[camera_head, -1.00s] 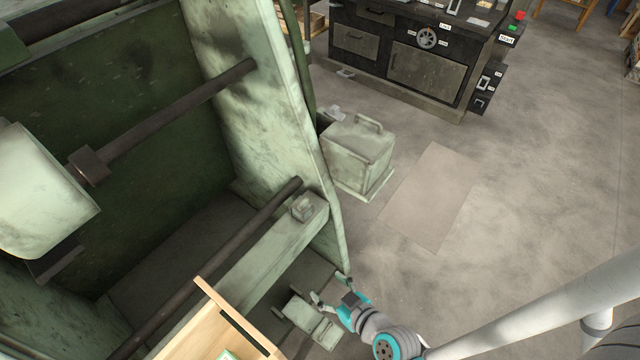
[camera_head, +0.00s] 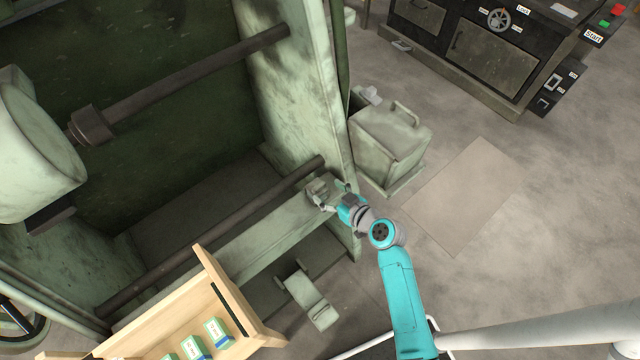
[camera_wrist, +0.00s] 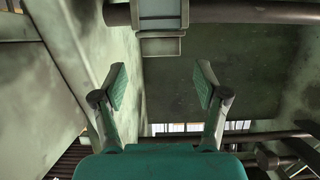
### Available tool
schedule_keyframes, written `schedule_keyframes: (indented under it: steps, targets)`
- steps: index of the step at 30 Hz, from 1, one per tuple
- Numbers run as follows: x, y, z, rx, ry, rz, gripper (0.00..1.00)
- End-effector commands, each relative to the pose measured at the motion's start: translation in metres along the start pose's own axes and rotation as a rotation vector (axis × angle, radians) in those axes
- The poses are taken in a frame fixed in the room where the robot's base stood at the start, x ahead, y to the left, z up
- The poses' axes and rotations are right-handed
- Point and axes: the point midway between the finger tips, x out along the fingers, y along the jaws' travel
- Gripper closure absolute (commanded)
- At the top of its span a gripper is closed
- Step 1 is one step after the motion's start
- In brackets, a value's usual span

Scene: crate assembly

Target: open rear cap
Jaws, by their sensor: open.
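A small grey-green block with a raised top, which looks like the rear cap (camera_head: 316,187), sits at the right end of the pale green beam (camera_head: 262,228) in the head view. My gripper (camera_head: 327,193) is right beside it, at its right side; I cannot tell if they touch. In the wrist view my gripper (camera_wrist: 161,84) is open with nothing between its pads. A grey stepped block (camera_wrist: 160,18) hangs at the top of that view, beyond the fingertips; it may be the same cap, but I cannot be sure.
The big green machine frame (camera_head: 300,95) rises left of my arm, with dark round bars (camera_head: 200,75). A second small block (camera_head: 306,296) lies lower down. A wooden crate (camera_head: 255,318) with small boxes is at front.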

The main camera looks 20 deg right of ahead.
Motion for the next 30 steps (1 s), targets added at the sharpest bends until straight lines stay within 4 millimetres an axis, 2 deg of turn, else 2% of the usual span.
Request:
schedule_keyframes:
  steps: [3,9,14,22,27,29,30]
  targets:
    - [0.021,0.000,-0.001,0.000,0.001,-0.002,0.27]
    - [0.044,0.000,0.000,0.000,0.000,-0.001,0.27]
    - [0.052,0.000,0.000,0.000,0.000,0.001,0.27]
    - [0.052,0.000,0.000,0.001,0.000,0.001,0.27]
    - [0.052,0.000,0.000,0.001,0.000,0.001,0.70]
    - [0.052,0.000,0.000,0.001,0.000,0.001,0.85]
    - [0.052,0.000,0.000,0.001,0.000,0.001,0.88]
